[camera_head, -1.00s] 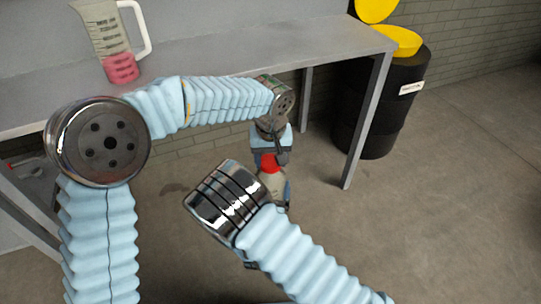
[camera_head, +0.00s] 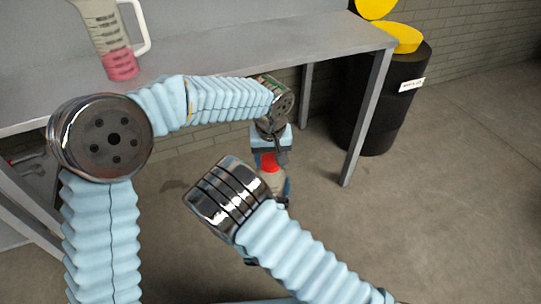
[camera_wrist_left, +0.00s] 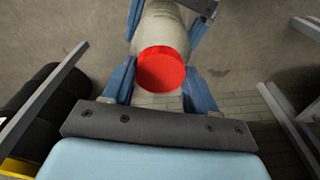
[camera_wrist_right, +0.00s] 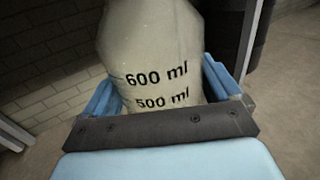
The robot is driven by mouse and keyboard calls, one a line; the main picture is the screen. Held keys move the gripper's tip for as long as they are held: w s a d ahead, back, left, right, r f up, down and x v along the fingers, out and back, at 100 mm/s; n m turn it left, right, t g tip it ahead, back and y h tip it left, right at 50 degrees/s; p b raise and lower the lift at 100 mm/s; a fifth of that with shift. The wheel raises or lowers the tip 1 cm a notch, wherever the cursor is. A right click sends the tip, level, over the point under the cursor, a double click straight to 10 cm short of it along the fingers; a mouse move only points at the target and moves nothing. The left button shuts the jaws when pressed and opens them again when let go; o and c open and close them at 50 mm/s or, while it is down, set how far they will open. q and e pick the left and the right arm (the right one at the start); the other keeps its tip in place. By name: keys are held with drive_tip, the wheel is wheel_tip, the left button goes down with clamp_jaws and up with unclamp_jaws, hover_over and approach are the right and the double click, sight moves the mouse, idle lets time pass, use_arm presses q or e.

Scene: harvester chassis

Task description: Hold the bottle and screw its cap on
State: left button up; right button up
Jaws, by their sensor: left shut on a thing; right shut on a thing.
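The red cap (camera_head: 269,162) sits at the top of the translucent bottle (camera_head: 275,184), below my left gripper (camera_head: 269,152). In the left wrist view the cap (camera_wrist_left: 161,69) lies between the blue fingers of my left gripper (camera_wrist_left: 160,82), which is shut on it. The cap is at the bottle's mouth; how far its thread is engaged cannot be seen. In the right wrist view my right gripper (camera_wrist_right: 161,92) is shut around the bottle (camera_wrist_right: 150,50), with its 600 ml and 500 ml marks facing the camera. In the head view my right arm hides the lower bottle.
A grey workbench (camera_head: 230,48) stands behind, with a measuring jug (camera_head: 112,40) of pink liquid on it. A black barrel (camera_head: 385,105) with a yellow lid stands at its right end. The floor at the right is clear.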

use_arm(q)
drive_tip(key=m, duration=0.5)
drive_tip(key=shift+a+m+h, duration=0.2)
drive_tip(key=shift+m+h, duration=0.2)
drive_tip(key=m, duration=0.5)
drive_tip(key=shift+w+a+m+g, duration=0.1)
drive_tip(key=shift+w+m+g, duration=0.05)
drive_tip(key=shift+m+g, duration=0.25)
drive_tip(key=m, duration=0.5)
drive_tip(key=shift+w+f+g+h, duration=0.1)
drive_tip(key=shift+g+h, duration=0.2)
drive_tip(key=m, duration=0.3)
drive_tip(key=shift+w+m, duration=0.1)
drive_tip(key=shift+m, duration=0.2)
drive_tip(key=m+g, duration=0.1)
drive_tip(key=m, duration=0.4)
drive_tip(key=shift+w+m, duration=0.1)
drive_tip(key=shift+m, duration=0.3)
drive_tip(key=m, duration=0.4)
drive_tip(key=m+y, duration=0.1)
drive_tip(key=m, duration=0.1)
drive_tip(key=shift+d, duration=0.25)
drive_tip(key=m, duration=0.6)
drive_tip(key=shift+d+m+y, duration=0.15)
drive_tip(key=shift+m+y, duration=0.15)
drive_tip(key=shift+y, duration=0.1)
drive_tip(key=m, duration=0.4)
drive_tip(key=o, duration=1)
